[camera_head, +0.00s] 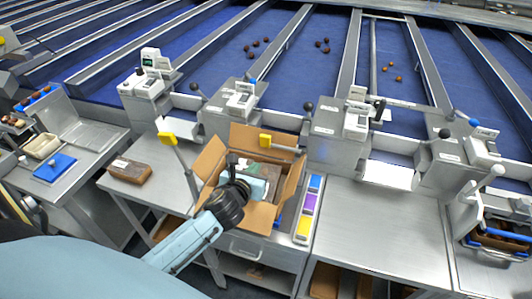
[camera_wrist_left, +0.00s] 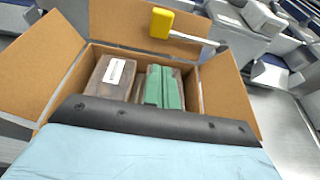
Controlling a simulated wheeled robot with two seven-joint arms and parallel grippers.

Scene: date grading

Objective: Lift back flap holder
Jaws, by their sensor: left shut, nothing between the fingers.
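An open cardboard box (camera_head: 287,188) stands on the metal stand, flaps spread. The back flap holder, with a yellow pad (camera_head: 265,140) on a thin metal rod, lies across the back flap; in the left wrist view its yellow pad (camera_wrist_left: 161,22) is in front of the upright back flap (camera_wrist_left: 125,20). A second yellow-tipped holder (camera_head: 167,138) stands at the box's left. My left gripper (camera_head: 268,171) is over the box opening, nearer than the back holder and apart from it. Its green fingers (camera_wrist_left: 164,72) are shut and empty. My right gripper is not in view.
Brown packs (camera_wrist_left: 108,78) lie inside the box. Another brown pack (camera_head: 130,171) lies on the left table. A strip of blue, purple and yellow blocks (camera_head: 309,205) is right of the box. The right metal table (camera_head: 380,225) is clear. Grey machines (camera_head: 335,135) line the back.

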